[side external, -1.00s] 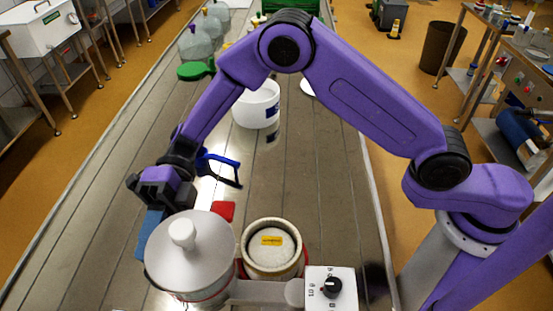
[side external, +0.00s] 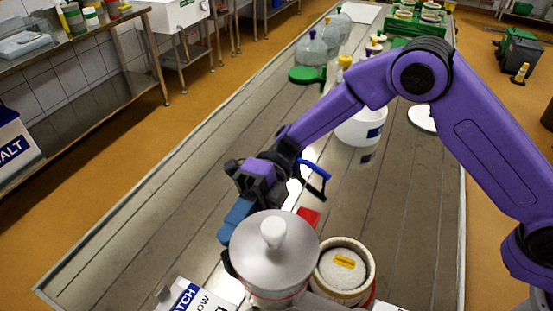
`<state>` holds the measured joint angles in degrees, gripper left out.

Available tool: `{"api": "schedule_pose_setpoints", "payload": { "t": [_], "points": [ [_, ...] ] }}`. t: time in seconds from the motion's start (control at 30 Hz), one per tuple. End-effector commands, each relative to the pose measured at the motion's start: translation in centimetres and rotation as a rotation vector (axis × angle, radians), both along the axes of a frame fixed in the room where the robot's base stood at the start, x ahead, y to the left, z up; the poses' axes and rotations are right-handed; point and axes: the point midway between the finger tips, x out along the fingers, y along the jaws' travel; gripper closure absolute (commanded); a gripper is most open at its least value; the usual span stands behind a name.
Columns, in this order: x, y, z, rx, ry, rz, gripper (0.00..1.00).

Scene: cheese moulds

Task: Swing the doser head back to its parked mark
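The doser head (side external: 288,262), a round silver lid with a white knob over a drum, stands at the bottom centre. A pale mould (side external: 361,252) with white contents and a yellow label is close on its right. My gripper (side external: 240,205) is at the doser's upper left, pointing down. Its fingertips are not clear, so I cannot tell whether it touches the doser or holds anything. A blue block-like piece (side external: 236,222) shows just below it; I cannot tell if it is gripped. No parked mark can be made out.
A blue-handled tool (side external: 315,180) and a red piece (side external: 308,217) lie beyond the doser. A white tub (side external: 360,128), a green paddle-like item (side external: 305,74) and clear jars (side external: 312,47) stand farther back. A lettered card (side external: 190,297) lies at bottom left. The table's left side is clear.

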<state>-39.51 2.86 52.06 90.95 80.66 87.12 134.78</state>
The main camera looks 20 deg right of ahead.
Motion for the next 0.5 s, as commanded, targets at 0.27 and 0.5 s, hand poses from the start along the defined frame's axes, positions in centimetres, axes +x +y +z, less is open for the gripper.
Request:
{"api": "schedule_pose_setpoints", "payload": {
  "t": [0.27, 0.5],
  "points": [
    [2.4, -3.4, 0.9, 0.001, -0.001, -0.004, 1.0],
    [6.1, -4.0, 1.3, 0.003, -0.001, -0.001, 1.0]
  ]
}}
